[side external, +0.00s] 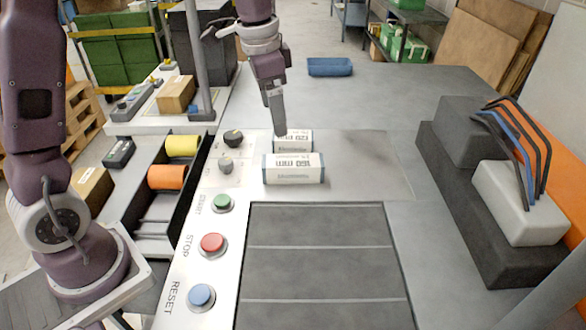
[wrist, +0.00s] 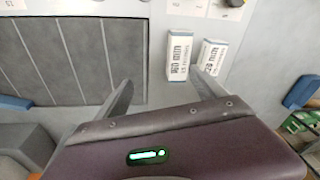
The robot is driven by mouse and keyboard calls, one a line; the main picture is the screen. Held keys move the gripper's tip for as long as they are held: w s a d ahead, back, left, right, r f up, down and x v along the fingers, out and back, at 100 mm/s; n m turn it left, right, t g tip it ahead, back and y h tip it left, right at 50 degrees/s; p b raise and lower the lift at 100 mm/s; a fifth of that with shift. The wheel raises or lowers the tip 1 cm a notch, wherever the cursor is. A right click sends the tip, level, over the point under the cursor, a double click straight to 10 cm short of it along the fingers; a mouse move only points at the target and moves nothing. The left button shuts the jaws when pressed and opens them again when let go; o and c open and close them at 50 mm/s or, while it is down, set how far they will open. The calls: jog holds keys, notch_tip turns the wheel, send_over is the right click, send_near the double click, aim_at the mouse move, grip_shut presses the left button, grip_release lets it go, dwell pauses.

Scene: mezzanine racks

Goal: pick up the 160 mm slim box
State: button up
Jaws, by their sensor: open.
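The 160 mm slim box (side external: 294,168) is white with blue-grey ends and lies on the grey worktop, its printed face toward the side camera. It also shows in the wrist view (wrist: 180,57), ahead of my gripper and nearer the right finger. A similar white box (side external: 297,140) lies just behind it, its label hard to read; in the wrist view this second box (wrist: 212,55) is to the right, partly behind the right fingertip. My gripper (side external: 281,132) is open and points down near the second box in the side view. In the wrist view its fingertips (wrist: 162,76) are apart with nothing between them.
A button panel with a red stop button (side external: 213,243) lies left of the boxes. A dark ribbed panel (side external: 325,265) is in front. A grey block with cables (side external: 520,200) stands right. A blue tray (side external: 330,67) sits behind. The worktop right of the boxes is clear.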

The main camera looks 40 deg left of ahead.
aim_at(293, 160)
jog(key=w+a+f+m, duration=0.1)
jog(key=w+f, duration=0.1)
jog(key=f, duration=0.2)
jog(key=w+a+f+g, duration=0.1)
jog(key=w+f, duration=0.2)
jog(key=f, duration=0.1)
jog(key=w+a+f+m, duration=0.1)
jog(key=w+f, duration=0.2)
jog(key=f, duration=0.2)
jog(key=shift+w+m+g, duration=0.1)
jog(key=shift+m+g, duration=0.2)
jog(key=shift+g, duration=0.1)
jog(key=f, duration=0.8)
jog(key=shift+w+a+f, duration=0.25)
jog(key=shift+w+a, duration=0.05)
jog(key=shift+w, duration=0.1)
jog(key=c, duration=1.7)
grip_shut()
jog(key=shift+r, duration=0.2)
